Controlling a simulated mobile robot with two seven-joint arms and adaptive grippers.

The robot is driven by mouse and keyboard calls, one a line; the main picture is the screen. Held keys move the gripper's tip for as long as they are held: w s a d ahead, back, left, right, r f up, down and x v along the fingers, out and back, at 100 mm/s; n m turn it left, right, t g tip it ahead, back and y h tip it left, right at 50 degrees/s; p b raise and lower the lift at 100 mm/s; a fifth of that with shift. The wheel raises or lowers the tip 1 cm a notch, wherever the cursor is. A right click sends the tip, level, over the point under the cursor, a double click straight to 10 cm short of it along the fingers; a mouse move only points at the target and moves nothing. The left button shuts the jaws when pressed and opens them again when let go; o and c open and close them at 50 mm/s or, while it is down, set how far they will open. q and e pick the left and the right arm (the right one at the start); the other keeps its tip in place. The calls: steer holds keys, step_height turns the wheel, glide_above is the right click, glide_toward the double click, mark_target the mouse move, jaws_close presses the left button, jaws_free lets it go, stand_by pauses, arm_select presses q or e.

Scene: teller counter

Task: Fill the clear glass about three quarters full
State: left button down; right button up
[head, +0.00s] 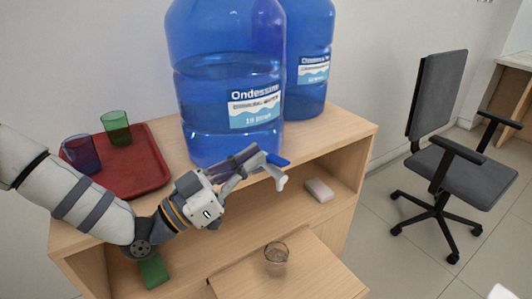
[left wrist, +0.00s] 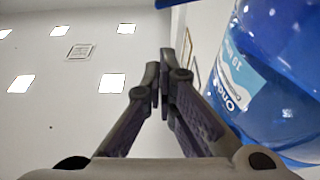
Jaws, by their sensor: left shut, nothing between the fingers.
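The clear glass (head: 276,252) stands upright on a pale wooden pull-out board, below the tap; how much water is in it is too small to tell. In the left wrist view the closed fingers (left wrist: 165,75) point up beside the bottle (left wrist: 275,80). My right gripper is out of view.
A red tray (head: 140,180) holds a blue glass (head: 81,154) and a green glass (head: 116,128). A second blue bottle (head: 310,50) stands behind. A pinkish block (head: 319,190) and a green block (head: 153,272) sit in the shelf. An office chair (head: 460,160) is at right.

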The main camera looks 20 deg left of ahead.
arm_select(q)
steer(key=v, duration=0.5)
steer(key=shift+d+f, duration=0.1)
steer(key=shift+f, duration=0.05)
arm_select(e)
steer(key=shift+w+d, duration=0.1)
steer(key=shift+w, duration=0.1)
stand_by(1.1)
